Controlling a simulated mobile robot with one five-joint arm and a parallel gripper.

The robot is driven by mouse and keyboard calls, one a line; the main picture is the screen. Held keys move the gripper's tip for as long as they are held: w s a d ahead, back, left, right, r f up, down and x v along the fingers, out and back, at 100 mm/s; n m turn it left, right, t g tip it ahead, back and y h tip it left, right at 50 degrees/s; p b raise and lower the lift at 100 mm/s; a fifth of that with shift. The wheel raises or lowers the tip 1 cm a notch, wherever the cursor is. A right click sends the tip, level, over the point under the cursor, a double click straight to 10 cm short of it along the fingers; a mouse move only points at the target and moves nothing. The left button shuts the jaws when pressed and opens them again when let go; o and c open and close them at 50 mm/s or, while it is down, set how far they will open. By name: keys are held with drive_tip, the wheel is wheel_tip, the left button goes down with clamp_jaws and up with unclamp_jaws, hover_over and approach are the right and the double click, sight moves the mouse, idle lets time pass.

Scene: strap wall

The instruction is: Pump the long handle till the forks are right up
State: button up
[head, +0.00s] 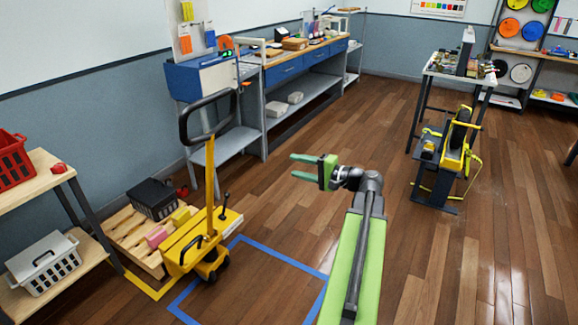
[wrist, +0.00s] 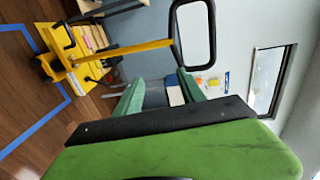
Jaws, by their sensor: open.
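A yellow pallet jack (head: 200,241) stands on the floor at the left of the head view, beside a wooden pallet. Its long yellow handle (head: 209,185) rises almost upright to a black loop grip (head: 207,117). The forks are mostly hidden under the load, and I cannot tell their height. My gripper (head: 302,167) is open and empty, to the right of the handle and apart from it. In the wrist view the handle (wrist: 125,50) and loop (wrist: 193,34) lie sideways beyond my open green fingers (wrist: 158,92).
The pallet (head: 131,238) carries a black crate (head: 153,198) and small blocks. Blue tape (head: 277,255) marks the floor in front. A shelf with a white basket (head: 43,263) is at left, a workbench (head: 300,65) behind. A yellow-black machine (head: 447,160) stands right. Mid-floor is clear.

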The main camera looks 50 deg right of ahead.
drive_tip(key=x, duration=0.4)
drive_tip(key=shift+w+a, duration=0.1)
clamp_jaws()
idle(1.2)
unclamp_jaws()
idle(0.3)
drive_tip(key=p+v, duration=0.1)
drive_tip(key=v, duration=1.6)
drive_tip(key=shift+s, duration=0.2)
